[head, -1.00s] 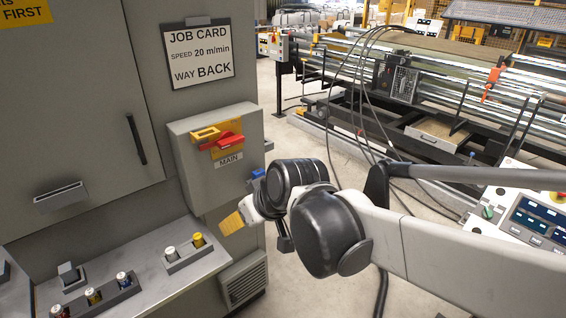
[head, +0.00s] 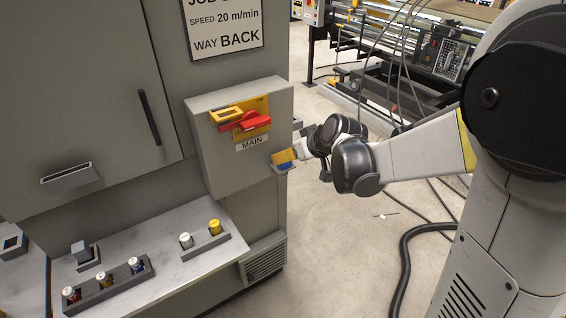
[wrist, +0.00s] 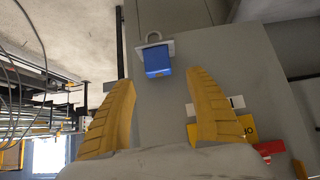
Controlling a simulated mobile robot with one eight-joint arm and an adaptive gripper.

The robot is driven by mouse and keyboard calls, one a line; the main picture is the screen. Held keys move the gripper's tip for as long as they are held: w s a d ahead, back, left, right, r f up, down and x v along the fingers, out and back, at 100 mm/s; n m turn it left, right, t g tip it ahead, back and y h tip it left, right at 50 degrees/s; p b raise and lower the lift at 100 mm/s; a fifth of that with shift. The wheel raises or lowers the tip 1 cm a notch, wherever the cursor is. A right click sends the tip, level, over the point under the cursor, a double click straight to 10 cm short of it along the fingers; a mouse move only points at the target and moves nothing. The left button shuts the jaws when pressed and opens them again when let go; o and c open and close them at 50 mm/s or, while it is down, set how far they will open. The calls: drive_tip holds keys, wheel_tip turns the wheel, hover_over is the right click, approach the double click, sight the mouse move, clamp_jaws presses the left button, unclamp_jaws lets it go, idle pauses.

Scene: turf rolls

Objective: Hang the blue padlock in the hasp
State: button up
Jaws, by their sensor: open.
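The blue padlock (wrist: 158,62) shows in the wrist view, its grey shackle at the top of the picture and a small grey holder around it. It is ahead of my gripper (wrist: 162,105), between the lines of the two yellow fingers and apart from them. In the head view only a bit of the blue padlock (head: 282,166) shows beneath my gripper (head: 284,157) at the switch box's right edge. My gripper is open and empty. The yellow hasp piece (head: 226,114) sits beside the red handle (head: 245,123) on the MAIN switch box (head: 238,170).
A grey ledge (head: 200,268) below holds a rack of small coloured padlock-like pieces (head: 102,280) and a second rack (head: 204,243) with a white and a yellow one. A grey cabinet (head: 80,110) stands at left. Hoses lie on the floor at right.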

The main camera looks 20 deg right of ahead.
sight(284, 166)
drive_tip(key=b+x, duration=0.2)
drive_tip(key=x, duration=0.3)
drive_tip(key=shift+s+d+f, duration=0.1)
drive_tip(key=shift+s+d, duration=0.05)
drive_tip(key=c, duration=1.3)
drive_tip(key=shift+c, duration=0.2)
drive_tip(key=shift+r, duration=0.25)
